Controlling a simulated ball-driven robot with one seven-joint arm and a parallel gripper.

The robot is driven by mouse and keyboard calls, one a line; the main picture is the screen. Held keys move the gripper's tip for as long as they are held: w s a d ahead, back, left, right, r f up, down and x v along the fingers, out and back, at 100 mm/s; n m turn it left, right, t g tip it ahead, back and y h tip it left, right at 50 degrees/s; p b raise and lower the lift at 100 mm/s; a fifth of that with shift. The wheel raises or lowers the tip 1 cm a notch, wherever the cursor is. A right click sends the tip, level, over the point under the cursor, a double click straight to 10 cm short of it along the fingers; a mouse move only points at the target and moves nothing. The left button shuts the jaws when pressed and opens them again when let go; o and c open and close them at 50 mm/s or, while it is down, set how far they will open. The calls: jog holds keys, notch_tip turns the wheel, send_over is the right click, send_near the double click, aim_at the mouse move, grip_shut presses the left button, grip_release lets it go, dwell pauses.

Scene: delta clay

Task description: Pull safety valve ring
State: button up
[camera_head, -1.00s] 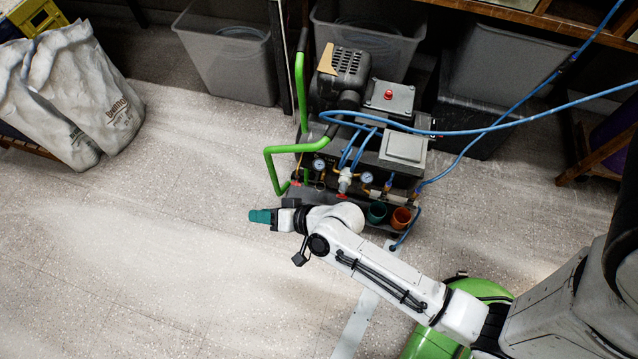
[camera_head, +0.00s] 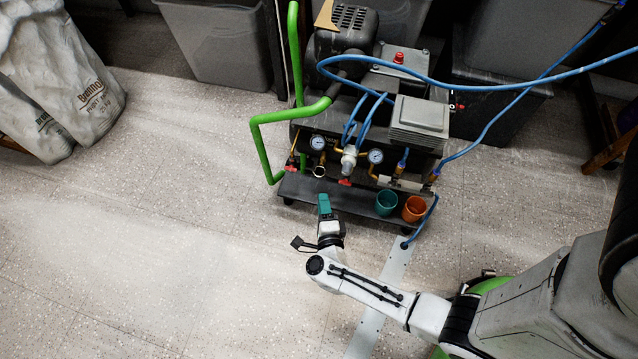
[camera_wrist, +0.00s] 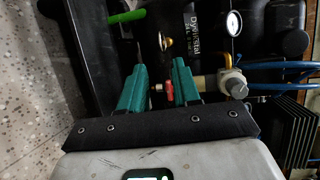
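The safety valve ring (camera_head: 319,171) appears as a small pale ring below the left gauge on the compressor's front (camera_head: 345,145). In the wrist view a small brass ring (camera_wrist: 165,43) shows beyond my fingertips, between them and the dark tank. My gripper (camera_head: 324,198) has teal fingers and points toward the compressor, below and apart from the ring. In the wrist view my gripper (camera_wrist: 159,66) is open, with nothing held between its fingers. A red knob (camera_wrist: 170,87) shows in the gap; whether it lies between the fingers or beyond them I cannot tell.
A green handle (camera_head: 262,150) stands left. Teal (camera_head: 386,202) and orange (camera_head: 414,208) cups sit on the front ledge.

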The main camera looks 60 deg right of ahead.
jog(key=b+x, duration=0.3)
jog(key=x, duration=0.6)
grip_shut()
